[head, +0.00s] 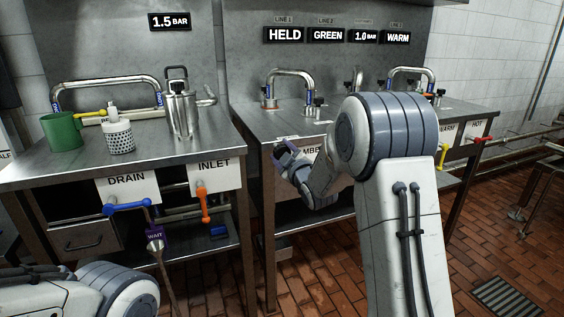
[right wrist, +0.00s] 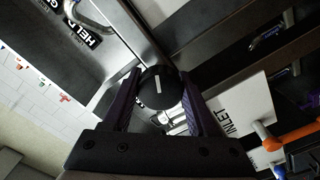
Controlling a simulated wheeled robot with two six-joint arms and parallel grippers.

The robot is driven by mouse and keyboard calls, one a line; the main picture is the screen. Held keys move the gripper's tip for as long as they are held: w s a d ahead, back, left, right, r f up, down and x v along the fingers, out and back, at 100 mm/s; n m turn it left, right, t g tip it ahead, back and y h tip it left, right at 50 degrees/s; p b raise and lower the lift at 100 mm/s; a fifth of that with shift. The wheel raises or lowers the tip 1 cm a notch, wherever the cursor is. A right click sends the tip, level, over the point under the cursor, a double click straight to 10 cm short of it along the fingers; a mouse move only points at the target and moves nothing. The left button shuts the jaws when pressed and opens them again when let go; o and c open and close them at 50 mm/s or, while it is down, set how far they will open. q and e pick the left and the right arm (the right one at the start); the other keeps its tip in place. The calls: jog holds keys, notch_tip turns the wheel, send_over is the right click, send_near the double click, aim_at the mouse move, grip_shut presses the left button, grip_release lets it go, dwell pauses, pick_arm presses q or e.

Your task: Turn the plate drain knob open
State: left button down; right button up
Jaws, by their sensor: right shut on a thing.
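My right gripper (head: 286,156) is at the front edge of the right-hand bench, by a white label partly hidden by my arm. In the right wrist view its two dark fingers stand on either side of a round black knob (right wrist: 158,88) with a white line on its face; the gripper is shut on it. The knob is hidden by my gripper in the head view. A DRAIN label (head: 127,181) with a blue lever (head: 127,208) is on the left bench. My left gripper is out of view; only part of that arm shows.
The left bench (head: 225,147) holds a green mug (head: 62,131), a perforated cup (head: 119,137) and a metal pot (head: 183,112). An orange lever (head: 204,204) hangs under the INLET label (head: 214,176). A purple WAIT tag (head: 155,235) is below DRAIN. A floor gap separates the benches.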

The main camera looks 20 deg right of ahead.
jog(key=n+b, duration=0.3)
jog(key=shift+f, duration=0.15)
jog(key=shift+n+b, duration=1.15)
jog(key=shift+n, duration=0.25)
jog(key=o, duration=1.4)
jog(key=shift+r, duration=0.2)
jog(key=s+p, duration=0.1)
jog(key=s, duration=0.9)
jog(key=shift+s+d, duration=0.15)
jog(key=shift+s, duration=0.1)
jog(key=shift+f, duration=0.1)
